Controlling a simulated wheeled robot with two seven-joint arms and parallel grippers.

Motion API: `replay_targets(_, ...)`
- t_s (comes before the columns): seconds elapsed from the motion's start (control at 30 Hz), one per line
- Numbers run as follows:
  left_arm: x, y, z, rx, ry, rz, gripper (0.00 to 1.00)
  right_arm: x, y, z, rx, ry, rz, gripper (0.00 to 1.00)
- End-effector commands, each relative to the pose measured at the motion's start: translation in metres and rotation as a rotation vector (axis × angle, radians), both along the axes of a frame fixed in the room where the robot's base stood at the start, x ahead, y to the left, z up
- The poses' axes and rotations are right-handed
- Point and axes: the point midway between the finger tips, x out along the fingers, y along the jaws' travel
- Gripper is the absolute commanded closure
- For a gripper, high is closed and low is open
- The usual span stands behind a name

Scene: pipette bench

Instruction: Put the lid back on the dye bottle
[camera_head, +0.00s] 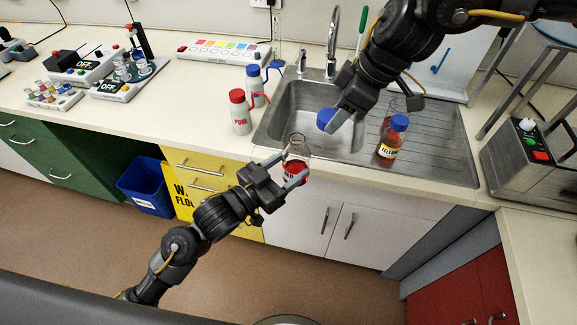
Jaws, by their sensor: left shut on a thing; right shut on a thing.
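My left gripper (287,172) is shut on a glass dye bottle (298,151) with red liquid and a partly hidden label. The bottle is roughly upright at the front of the counter by the sink, and its neck has no lid. My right gripper (338,119) comes from the upper right and is shut on a blue lid (325,119). The lid is above and to the right of the bottle's neck, apart from it. A yellow-labelled bottle (388,146) with its own blue lid stands on the drainboard.
The sink (283,115) and tap (333,40) lie behind the grippers. A red-capped wash bottle (240,114) and a blue-capped wash bottle (255,88) stand left of the sink. A grey instrument (530,165) stands at the right. The left counter front is clear.

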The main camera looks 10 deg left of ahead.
Motion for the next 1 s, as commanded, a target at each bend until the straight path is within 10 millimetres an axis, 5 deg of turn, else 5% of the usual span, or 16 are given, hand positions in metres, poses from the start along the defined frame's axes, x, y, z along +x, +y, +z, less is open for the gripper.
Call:
replay_targets(0.1, 0.0, 0.0, 0.001, -0.001, -0.002, 0.0, 0.89, -0.001, 0.033, 0.014, -0.003, -0.003, 0.095, 0.8)
replay_targets(0.3, 0.0, 0.0, 0.001, -0.001, -0.002, 0.0, 0.89, -0.007, 0.062, 0.025, -0.001, -0.001, 0.247, 0.8)
replay_targets(0.77, 0.0, 0.0, 0.001, -0.001, -0.002, 0.0, 0.89, -0.016, 0.061, 0.025, 0.0, 0.001, 0.311, 0.8)
replay_targets(1.0, 0.0, 0.0, 0.001, -0.001, -0.002, 0.0, 0.89, -0.016, 0.061, 0.01, -0.001, 0.003, 0.311, 0.8)
